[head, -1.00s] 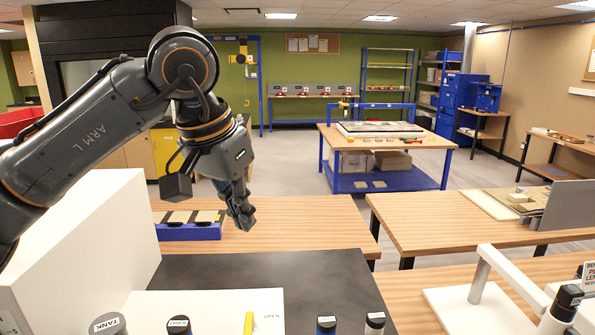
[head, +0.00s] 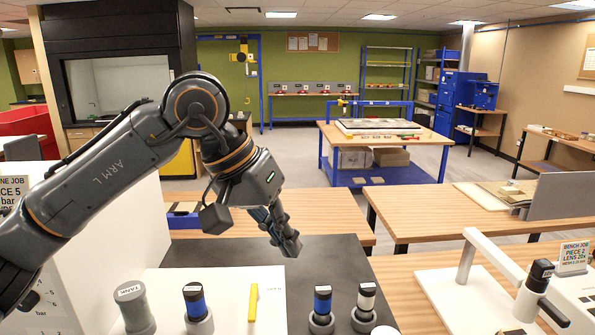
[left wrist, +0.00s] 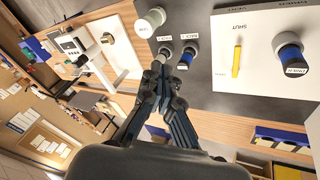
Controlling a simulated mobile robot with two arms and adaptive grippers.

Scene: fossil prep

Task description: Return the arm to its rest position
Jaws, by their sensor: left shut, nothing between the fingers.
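My left arm comes in from the left in the head view, bent at a high elbow. Its gripper (head: 290,245) points down and to the right, above the dark bench top (head: 345,260). The fingers are shut with nothing between them. In the left wrist view the fingertips (left wrist: 160,72) meet in front of two small labelled cylinders, and appear apart from them. My right arm is not in view.
A white box (head: 115,210) stands left; a white microscope stand (head: 468,300) stands right.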

